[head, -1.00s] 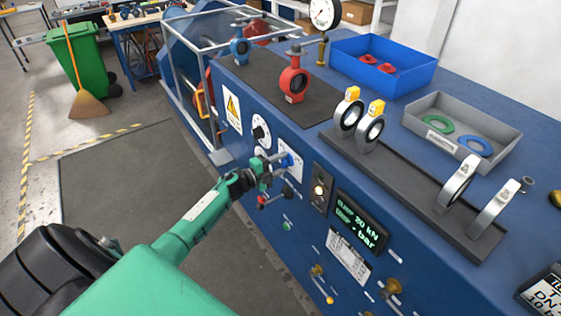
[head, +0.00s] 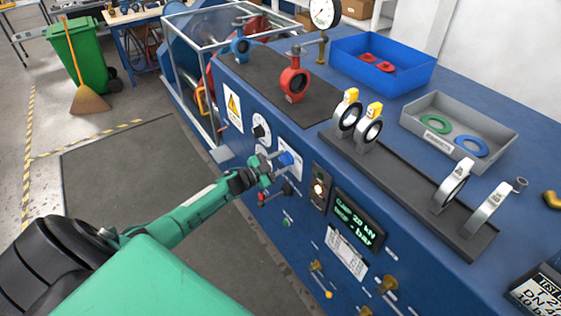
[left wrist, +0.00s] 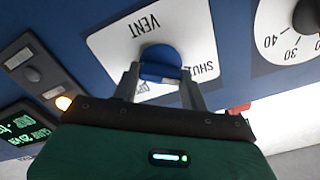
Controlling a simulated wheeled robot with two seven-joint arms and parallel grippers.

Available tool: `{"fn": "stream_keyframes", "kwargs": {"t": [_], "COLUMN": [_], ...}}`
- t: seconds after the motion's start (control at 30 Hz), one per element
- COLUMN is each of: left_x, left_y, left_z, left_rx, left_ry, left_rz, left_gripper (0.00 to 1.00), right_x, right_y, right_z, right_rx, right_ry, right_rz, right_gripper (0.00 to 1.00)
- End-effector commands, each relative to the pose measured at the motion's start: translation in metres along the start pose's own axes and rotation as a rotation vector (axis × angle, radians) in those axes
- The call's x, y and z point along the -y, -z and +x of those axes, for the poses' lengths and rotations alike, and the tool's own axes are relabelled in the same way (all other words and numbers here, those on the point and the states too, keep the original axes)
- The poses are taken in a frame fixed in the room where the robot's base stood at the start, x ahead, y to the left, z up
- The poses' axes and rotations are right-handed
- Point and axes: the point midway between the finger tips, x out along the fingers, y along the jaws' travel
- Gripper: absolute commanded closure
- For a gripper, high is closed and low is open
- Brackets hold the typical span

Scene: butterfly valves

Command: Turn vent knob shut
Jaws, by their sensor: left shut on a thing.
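The blue vent knob (head: 286,159) sits on a white label plate on the front of the blue test bench. In the left wrist view the knob (left wrist: 160,62) is in front of the plate, with the words VENT and SHUT upside down. My left gripper (head: 277,165) reaches it from the left. In the left wrist view its two fingers (left wrist: 161,80) are on either side of the knob, shut on it. The fingers partly cover the plate. My right gripper is not in view.
A dial plate (left wrist: 290,30) is beside the vent plate. A lit indicator (head: 318,188) and a green display (head: 357,219) are to the right. The floor mat (head: 130,190) in front is clear.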

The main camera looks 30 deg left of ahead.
Motion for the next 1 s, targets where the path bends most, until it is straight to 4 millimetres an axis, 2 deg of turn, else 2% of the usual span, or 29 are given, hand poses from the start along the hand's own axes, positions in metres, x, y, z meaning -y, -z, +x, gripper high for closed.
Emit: {"fn": "stream_keyframes", "kwargs": {"t": [0.67, 0.7, 0.8, 1.0], "left_x": [-0.0013, -0.0013, -0.0012, -0.0006], "left_y": [-0.0015, -0.0015, -0.0012, -0.0005], "left_z": [-0.0006, -0.0006, -0.0005, -0.0002], "left_rx": [0.003, 0.003, 0.002, 0.001], "left_ry": [-0.001, -0.001, -0.001, -0.001], "left_rz": [-0.065, -0.065, -0.064, -0.063], "left_gripper": [0.79, 0.53, 0.35, 0.35], "right_x": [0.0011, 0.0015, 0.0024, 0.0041], "right_y": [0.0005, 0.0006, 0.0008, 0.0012], "right_z": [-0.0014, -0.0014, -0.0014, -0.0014], "right_rx": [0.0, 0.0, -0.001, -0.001], "right_ry": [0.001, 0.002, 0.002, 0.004], "right_rz": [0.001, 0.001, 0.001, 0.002], "right_gripper": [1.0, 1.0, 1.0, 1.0]}}
